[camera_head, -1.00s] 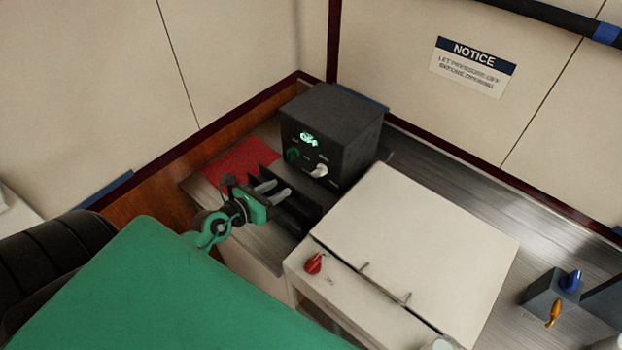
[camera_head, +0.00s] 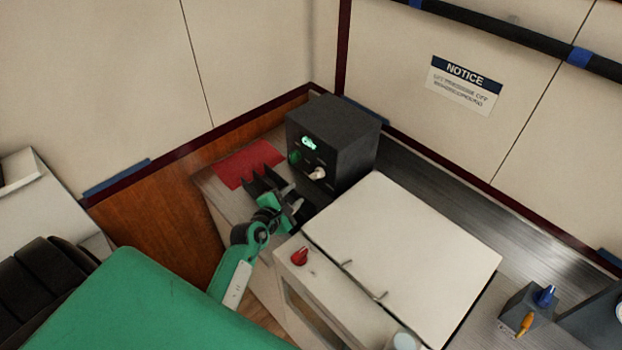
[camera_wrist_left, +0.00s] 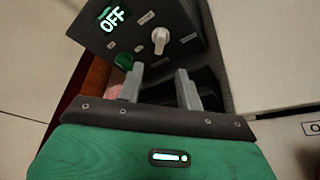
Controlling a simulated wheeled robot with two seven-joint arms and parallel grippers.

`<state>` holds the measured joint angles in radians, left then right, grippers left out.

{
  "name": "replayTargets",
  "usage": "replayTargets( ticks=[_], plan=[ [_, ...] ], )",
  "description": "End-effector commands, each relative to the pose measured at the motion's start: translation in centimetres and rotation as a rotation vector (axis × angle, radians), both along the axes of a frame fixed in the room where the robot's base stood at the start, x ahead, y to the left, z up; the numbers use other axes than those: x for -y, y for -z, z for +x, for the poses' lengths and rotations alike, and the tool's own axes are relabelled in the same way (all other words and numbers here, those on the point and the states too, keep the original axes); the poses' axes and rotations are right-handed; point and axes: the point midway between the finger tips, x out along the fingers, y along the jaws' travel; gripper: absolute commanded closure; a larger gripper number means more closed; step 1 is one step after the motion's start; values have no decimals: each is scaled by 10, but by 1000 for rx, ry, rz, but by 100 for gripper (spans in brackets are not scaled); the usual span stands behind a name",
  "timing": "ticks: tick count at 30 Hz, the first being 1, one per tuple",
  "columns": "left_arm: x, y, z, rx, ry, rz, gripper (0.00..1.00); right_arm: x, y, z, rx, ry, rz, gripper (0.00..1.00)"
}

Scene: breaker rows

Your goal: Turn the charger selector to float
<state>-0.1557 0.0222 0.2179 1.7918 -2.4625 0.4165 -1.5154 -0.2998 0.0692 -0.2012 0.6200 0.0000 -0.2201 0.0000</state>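The charger is a dark box (camera_head: 333,140) on the counter by the back corner. Its lit display (camera_wrist_left: 112,18) reads OFF in the left wrist view. A white selector knob (camera_head: 317,173) sits on its front face; in the wrist view the knob (camera_wrist_left: 159,40) lies just beyond the fingertips. A green round part (camera_head: 295,158) is left of it on the same face. My left gripper (camera_head: 287,194) is in front of and below the charger, apart from the knob. Its two grey fingers (camera_wrist_left: 160,80) are spread with nothing between them. My right gripper is not in view.
A white cabinet (camera_head: 400,250) with a red knob (camera_head: 300,256) is to the right. A small box with blue and orange handles (camera_head: 527,312) is farther right.

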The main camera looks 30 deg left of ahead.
Motion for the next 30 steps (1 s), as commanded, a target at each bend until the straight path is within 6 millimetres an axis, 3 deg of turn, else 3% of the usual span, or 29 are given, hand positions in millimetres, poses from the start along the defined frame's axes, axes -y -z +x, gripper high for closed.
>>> replayTargets(
  ticks=[12,18,30],
  plan=[
    [3,17,70,0,2,-3,64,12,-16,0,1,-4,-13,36],
    [4,24,95,1,1,-2,64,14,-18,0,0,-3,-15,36],
    [4,29,109,1,0,-2,64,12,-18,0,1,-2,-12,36]
  ],
)
